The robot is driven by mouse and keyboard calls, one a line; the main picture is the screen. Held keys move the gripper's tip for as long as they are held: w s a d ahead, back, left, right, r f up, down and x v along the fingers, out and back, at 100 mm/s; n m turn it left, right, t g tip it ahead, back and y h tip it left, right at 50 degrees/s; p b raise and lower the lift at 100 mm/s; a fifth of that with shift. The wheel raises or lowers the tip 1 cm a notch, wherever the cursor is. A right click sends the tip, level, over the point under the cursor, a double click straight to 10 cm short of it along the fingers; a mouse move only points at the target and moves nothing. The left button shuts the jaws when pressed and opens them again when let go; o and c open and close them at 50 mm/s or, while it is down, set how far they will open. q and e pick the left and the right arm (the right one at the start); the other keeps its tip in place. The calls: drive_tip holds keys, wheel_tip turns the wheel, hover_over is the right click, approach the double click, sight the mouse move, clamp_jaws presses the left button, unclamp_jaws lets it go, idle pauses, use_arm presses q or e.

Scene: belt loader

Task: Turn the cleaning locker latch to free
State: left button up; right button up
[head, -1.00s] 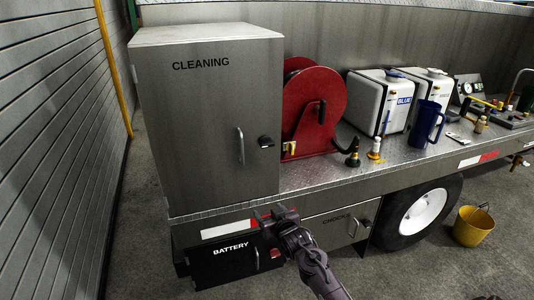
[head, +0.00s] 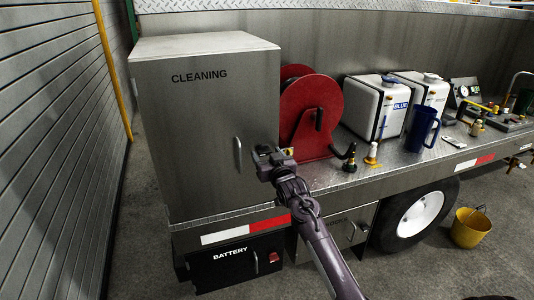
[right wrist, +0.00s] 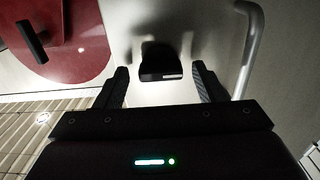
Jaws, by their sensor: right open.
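The cleaning locker (head: 195,120) is a grey metal cabinet marked CLEANING, with its door closed. A vertical bar handle (head: 237,155) is on the door; it shows as a pale curved bar in the right wrist view (right wrist: 251,45). My right gripper (head: 267,153) is open at the door's right edge and hides the latch in the head view. In the right wrist view, the black latch (right wrist: 161,72) lies ahead between the two spread fingers, with its shadow on the door. Contact with the fingers does not show. My left gripper is not in view.
A red hose reel (head: 312,115) stands just right of the locker, close to my right gripper. The deck's front edge and a black BATTERY box (head: 225,268) lie below. Blue jug (head: 421,128) and white tanks (head: 378,105) stand farther right.

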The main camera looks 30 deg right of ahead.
drive_tip(key=shift+w, duration=0.2)
drive_tip(key=shift+c, duration=0.3)
drive_tip(key=c, duration=0.9)
